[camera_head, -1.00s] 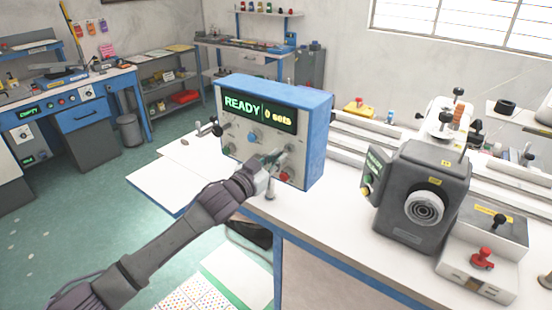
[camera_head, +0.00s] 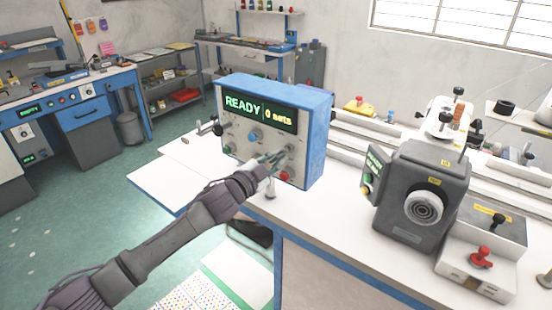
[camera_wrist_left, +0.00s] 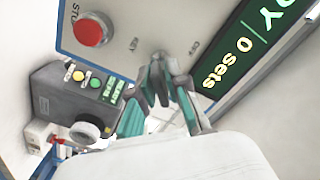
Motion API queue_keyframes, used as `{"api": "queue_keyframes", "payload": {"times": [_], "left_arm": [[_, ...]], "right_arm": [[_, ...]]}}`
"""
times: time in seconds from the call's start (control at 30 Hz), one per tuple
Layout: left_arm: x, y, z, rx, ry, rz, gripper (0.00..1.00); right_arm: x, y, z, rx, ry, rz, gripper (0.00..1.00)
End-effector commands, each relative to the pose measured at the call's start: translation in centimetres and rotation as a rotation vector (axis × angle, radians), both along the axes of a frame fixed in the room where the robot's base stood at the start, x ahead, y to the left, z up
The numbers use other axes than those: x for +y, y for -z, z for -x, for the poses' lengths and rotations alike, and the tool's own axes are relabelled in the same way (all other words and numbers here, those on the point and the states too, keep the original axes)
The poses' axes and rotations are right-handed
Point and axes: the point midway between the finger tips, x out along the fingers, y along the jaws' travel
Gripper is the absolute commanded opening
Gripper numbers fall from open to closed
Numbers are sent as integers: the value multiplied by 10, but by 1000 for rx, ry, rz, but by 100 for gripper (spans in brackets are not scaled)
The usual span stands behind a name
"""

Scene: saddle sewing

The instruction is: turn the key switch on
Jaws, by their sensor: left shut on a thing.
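The blue-edged control box (camera_head: 320,140) stands on the white bench, its lit display (camera_head: 259,111) reading "READY" and "0 sets". The key switch is on the lower right of its front panel, near the red stop button (camera_head: 284,175). My left gripper (camera_head: 277,157) reaches the panel from the left. In the left wrist view its teal-padded fingers (camera_wrist_left: 165,68) close together on the small grey key (camera_wrist_left: 160,55), below the panel's printed labels. The fingertips mostly hide the key, so its angle is unclear. The red stop button (camera_wrist_left: 90,31) is beside them. My right gripper is not in view.
A grey machine (camera_head: 423,200) with a round dial stands on the bench to the right of the box, with a red knob (camera_head: 481,257) in front of it. Bench surface is clear between box and machine.

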Motion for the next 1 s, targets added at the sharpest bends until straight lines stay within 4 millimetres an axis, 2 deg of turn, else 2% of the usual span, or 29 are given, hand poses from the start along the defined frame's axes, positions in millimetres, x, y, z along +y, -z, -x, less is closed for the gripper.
{"api": "queue_keyframes", "payload": {"times": [0.47,0.5,0.6,1.0], "left_arm": [[0,0,0,-10,0,-14,0],[0,0,0,-10,0,-14,16],[0,0,0,-9,0,-13,33],[5,1,5,-8,-1,-13,33]], "right_arm": [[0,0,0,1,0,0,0],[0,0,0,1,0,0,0],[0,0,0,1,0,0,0],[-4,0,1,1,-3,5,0]]}}
